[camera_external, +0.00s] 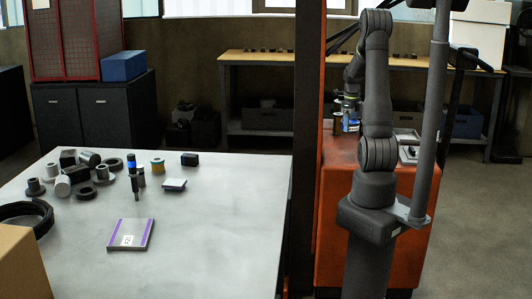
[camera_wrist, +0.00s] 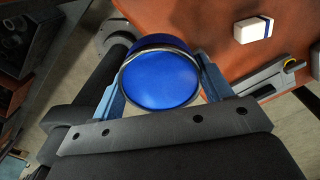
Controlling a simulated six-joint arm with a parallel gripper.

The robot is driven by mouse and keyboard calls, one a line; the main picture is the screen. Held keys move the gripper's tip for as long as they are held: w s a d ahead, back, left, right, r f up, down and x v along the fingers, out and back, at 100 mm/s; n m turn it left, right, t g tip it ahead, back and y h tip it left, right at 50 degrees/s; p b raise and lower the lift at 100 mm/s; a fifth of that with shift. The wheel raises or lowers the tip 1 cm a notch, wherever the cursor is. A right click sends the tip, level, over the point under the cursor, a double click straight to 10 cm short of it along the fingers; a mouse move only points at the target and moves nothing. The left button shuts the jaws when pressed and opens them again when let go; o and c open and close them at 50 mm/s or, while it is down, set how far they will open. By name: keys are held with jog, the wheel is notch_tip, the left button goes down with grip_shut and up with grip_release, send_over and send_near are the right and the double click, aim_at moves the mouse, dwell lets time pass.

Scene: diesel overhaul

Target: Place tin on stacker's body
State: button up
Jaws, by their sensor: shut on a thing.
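My gripper (camera_wrist: 161,82) is shut on a round blue tin (camera_wrist: 160,80) with a metal rim; one blue finger presses each side of it. In the wrist view the tin's flat blue face is towards the camera. The stacker's body (camera_external: 340,215) is the orange block beside my arm; its orange top (camera_wrist: 195,20) also shows beyond the tin in the wrist view. In the external view my gripper (camera_external: 347,103) is low over the left part of that top, partly hidden by my arm. I cannot tell whether the tin touches the top.
A small white and blue block (camera_wrist: 253,30) lies on the orange top. A grey tool with a yellow part (camera_wrist: 270,80) lies near its edge. The stacker's dark mast (camera_external: 306,120) stands left of my arm. A grey table (camera_external: 210,240) at left holds several metal parts.

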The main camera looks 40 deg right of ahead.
aim_at(341, 160)
jog(key=w+f+m, duration=0.2)
jog(key=f, duration=0.1)
jog(key=w+f, duration=0.1)
jog(key=shift+w+d+f+m, duration=0.15)
jog(key=shift+w+d+m, duration=0.2)
jog(key=shift+w+m, duration=0.05)
jog(key=shift+m, duration=0.4)
jog(key=f, duration=1.1)
jog(key=shift+w, duration=0.4)
jog(key=shift+f, duration=0.15)
jog(key=o, duration=1.2)
notch_tip(341, 160, up, 12)
